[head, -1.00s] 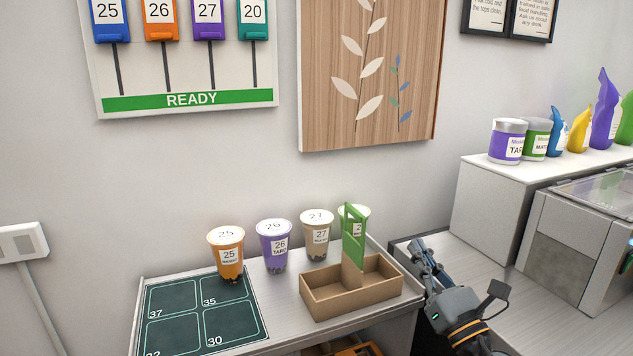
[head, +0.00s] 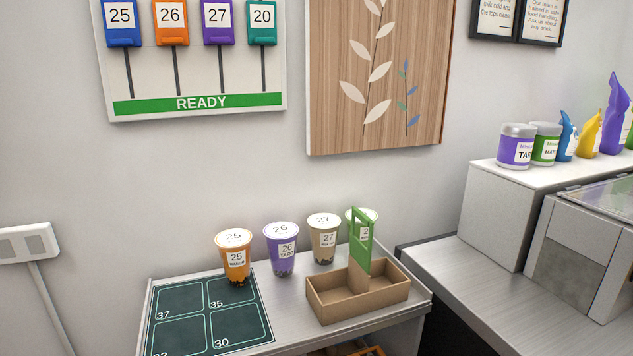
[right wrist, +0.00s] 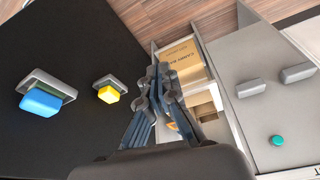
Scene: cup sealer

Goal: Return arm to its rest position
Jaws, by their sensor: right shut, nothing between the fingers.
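My right gripper (right wrist: 160,82) shows only in the right wrist view. Its fingers are together with nothing between them. My left gripper is in neither current view. In the head view no arm of mine shows. The sealed cups stand in a row at the back of the steel counter: an orange cup (head: 234,258), a purple cup (head: 281,250) and a brown cup (head: 323,240). Another cup (head: 371,213) is partly hidden behind the green handle of a cardboard carrier (head: 340,304). The carrier stands upright, and no cup shows in it.
A dark numbered mat (head: 211,310) lies left of the carrier. A lower steel counter (head: 480,285) at the right is clear in front. Jars and bottles stand on a white box (head: 492,215). The right wrist view shows a blue-topped fixture (right wrist: 42,100) and a yellow one (right wrist: 109,94).

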